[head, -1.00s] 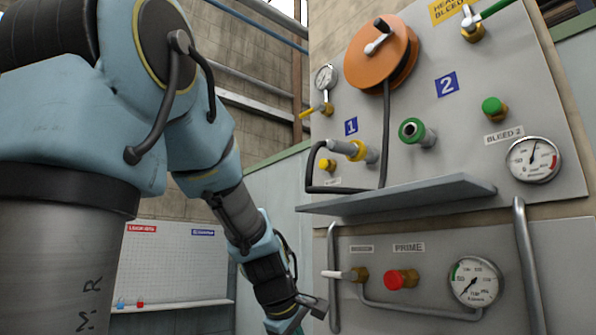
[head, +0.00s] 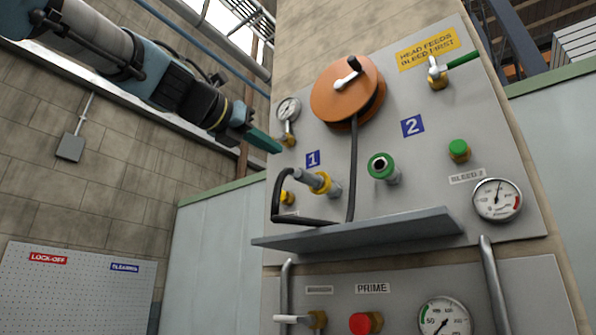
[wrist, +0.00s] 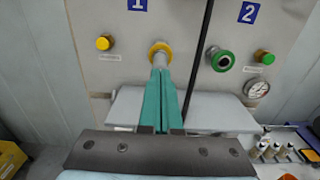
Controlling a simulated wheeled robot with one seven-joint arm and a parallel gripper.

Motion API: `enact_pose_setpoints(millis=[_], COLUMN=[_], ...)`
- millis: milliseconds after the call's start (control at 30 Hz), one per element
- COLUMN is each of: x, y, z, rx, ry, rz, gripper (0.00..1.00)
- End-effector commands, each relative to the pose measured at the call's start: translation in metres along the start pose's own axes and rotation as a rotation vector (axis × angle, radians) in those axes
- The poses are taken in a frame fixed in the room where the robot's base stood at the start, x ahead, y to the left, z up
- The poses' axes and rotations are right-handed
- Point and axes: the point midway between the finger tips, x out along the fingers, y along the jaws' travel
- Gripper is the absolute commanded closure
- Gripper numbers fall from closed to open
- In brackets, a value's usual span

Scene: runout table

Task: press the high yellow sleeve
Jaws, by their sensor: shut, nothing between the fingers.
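The yellow sleeve (head: 320,183) is a ring on the socket below label 1 on the upper panel. A grey plug (head: 304,176) sticks out of it. In the wrist view the yellow sleeve (wrist: 159,48) shows just beyond my fingertips, which partly hide the plug. My gripper (head: 277,148) has teal fingers that are shut and empty. In the head view it is at the upper left of the sleeve, apart from it in the picture. The wrist view shows the gripper (wrist: 161,72) lined up under the sleeve; whether it touches the plug I cannot tell.
A grey shelf (head: 360,232) juts out below the sockets. A black hose (head: 352,175) hangs from the orange reel (head: 342,92). A yellow knob (wrist: 103,43) is left of the sleeve, a green socket (wrist: 221,60) right. A small gauge (head: 288,109) is near my fingers.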

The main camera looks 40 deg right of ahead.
Motion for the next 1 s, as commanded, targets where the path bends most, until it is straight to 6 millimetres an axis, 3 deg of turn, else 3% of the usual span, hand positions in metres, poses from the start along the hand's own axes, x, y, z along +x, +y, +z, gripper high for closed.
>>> enact_pose_setpoints(millis=[467,1000], x=[0.0,0.023], y=[-0.003,-0.002], z=[0.005,0.01], rx=[-0.013,-0.013], ry=[-0.007,-0.005], rz=[-0.007,-0.007], gripper=[1.0,1.0])
